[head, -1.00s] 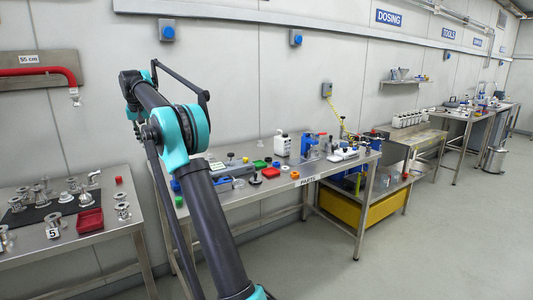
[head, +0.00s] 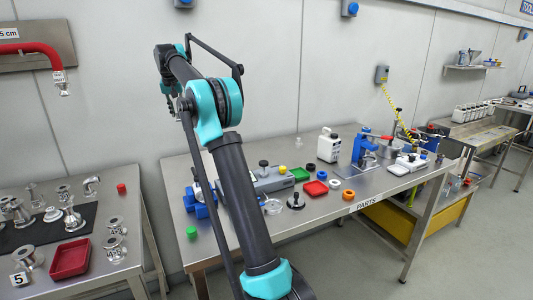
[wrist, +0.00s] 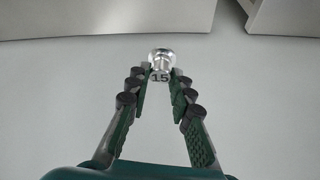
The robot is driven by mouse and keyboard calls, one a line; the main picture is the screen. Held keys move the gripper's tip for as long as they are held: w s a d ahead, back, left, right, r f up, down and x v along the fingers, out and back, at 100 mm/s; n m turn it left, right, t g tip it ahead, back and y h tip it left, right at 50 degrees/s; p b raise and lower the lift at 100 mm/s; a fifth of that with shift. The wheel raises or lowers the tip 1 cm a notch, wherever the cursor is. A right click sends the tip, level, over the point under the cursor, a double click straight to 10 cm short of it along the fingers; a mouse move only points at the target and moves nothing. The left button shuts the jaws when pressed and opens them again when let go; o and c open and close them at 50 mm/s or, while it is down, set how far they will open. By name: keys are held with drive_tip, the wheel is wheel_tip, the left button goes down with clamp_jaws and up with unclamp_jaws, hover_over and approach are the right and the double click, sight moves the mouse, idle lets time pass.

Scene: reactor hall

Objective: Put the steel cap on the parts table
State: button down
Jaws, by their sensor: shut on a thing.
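The steel cap (wrist: 161,57) is a small shiny piece marked 15, held at the fingertips in the wrist view. My gripper (wrist: 161,78) is shut on it, with grey floor below. The parts table (head: 322,208), a steel bench with a PARTS label on its front edge, stands ahead in the head view, partly behind my arm.
A left bench (head: 110,205) holds metal fittings and a red bin (head: 70,258).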

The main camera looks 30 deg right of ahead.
wheel_tip(320, 180, down, 20)
idle(0.6)
drive_tip(key=c, duration=1.3)
unclamp_jaws()
drive_tip(key=shift+c, duration=0.2)
drive_tip(key=v, duration=1.2)
drive_tip(key=shift+s, duration=0.1)
